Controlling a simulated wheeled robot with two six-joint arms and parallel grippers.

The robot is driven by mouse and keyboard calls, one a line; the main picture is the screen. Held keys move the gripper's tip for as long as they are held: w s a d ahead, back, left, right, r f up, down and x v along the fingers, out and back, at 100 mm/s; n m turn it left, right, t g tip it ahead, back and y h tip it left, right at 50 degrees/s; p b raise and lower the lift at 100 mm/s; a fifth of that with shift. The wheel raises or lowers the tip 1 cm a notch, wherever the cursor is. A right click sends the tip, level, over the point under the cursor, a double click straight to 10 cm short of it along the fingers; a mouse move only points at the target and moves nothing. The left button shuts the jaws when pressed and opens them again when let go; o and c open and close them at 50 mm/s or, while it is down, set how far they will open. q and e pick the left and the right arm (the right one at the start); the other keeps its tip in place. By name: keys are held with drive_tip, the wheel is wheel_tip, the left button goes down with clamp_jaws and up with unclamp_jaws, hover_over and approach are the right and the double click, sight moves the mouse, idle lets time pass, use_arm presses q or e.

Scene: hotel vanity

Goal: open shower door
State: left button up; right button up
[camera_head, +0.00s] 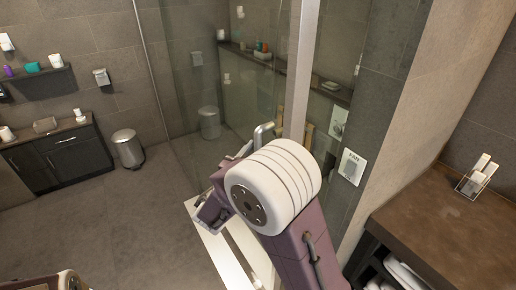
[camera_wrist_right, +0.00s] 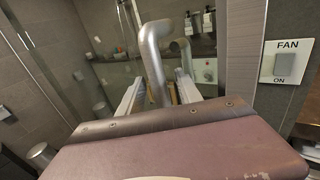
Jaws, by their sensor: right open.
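The glass shower door (camera_head: 235,95) stands behind my right arm in the head view, and it looks shut. Its bent metal handle (camera_head: 262,136) shows just above my right wrist. In the right wrist view the handle (camera_wrist_right: 154,62) is a thick grey tube lying between the two pale fingers of my right gripper (camera_wrist_right: 158,92). The gripper is open around it, with a gap visible on the right. The lower end of the tube is hidden behind my gripper body. In the head view my wrist hides most of the fingers. My left gripper is not in view.
A fan switch plate (camera_head: 351,166) is on the wall right of the door. A brown counter (camera_head: 425,205) is at the right. A dark cabinet (camera_head: 62,158) and a bin (camera_head: 128,148) stand at the left. The floor (camera_head: 110,215) between is clear.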

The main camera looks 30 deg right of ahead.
drive_tip(key=shift+w, duration=0.15)
clamp_jaws()
idle(1.3)
